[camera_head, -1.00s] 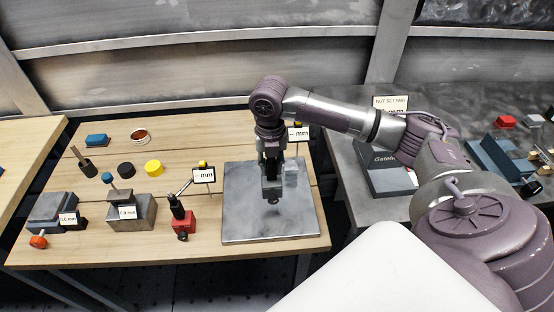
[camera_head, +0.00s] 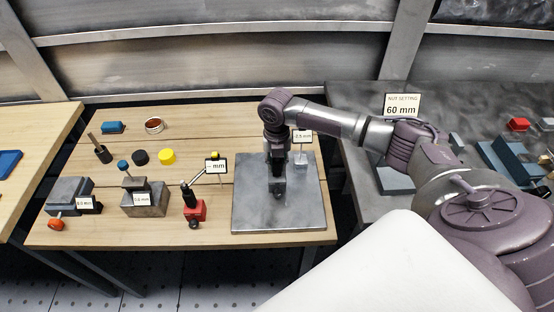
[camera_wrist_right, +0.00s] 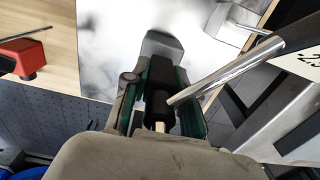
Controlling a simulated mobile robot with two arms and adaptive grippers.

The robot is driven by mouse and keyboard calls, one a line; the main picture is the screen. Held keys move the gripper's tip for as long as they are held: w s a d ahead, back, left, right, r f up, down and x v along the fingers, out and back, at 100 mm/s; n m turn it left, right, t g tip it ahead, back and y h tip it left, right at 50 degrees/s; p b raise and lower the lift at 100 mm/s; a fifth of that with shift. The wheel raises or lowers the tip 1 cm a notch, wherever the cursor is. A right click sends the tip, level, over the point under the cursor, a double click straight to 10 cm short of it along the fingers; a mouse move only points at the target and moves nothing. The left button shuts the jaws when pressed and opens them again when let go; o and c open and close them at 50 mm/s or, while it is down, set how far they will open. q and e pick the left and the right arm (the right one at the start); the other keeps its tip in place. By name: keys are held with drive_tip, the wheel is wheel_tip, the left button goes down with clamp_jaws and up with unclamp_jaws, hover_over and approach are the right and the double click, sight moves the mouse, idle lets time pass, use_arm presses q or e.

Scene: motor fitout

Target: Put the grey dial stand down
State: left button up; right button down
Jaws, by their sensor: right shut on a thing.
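The grey dial stand is in my right gripper (camera_head: 277,163), which stands above the metal plate (camera_head: 250,212) on the wooden table. The stand's grey base (camera_head: 278,187) shows below the fingers in the head view. In the right wrist view my right gripper (camera_wrist_right: 160,100) is shut on the stand's black upright, and the grey base (camera_wrist_right: 162,46) lies beyond it. A silver rod (camera_wrist_right: 225,70) runs from the upright to the display (camera_wrist_right: 302,60). This display (camera_head: 302,137) reads -2.5 mm in the head view. I cannot tell whether the base touches the plate. My left gripper is out of view.
A small grey block (camera_head: 301,158) is at the plate's back right. Grey blocks (camera_head: 145,200) and small pucks (camera_head: 167,157) are further left. The plate's front is clear.

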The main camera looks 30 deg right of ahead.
drive_tip(key=c, duration=0.9)
unclamp_jaws()
drive_tip(key=shift+r, duration=0.5)
wheel_tip(320, 180, up, 11)
drive_tip(key=b, duration=0.3)
drive_tip(key=shift+r, duration=0.1)
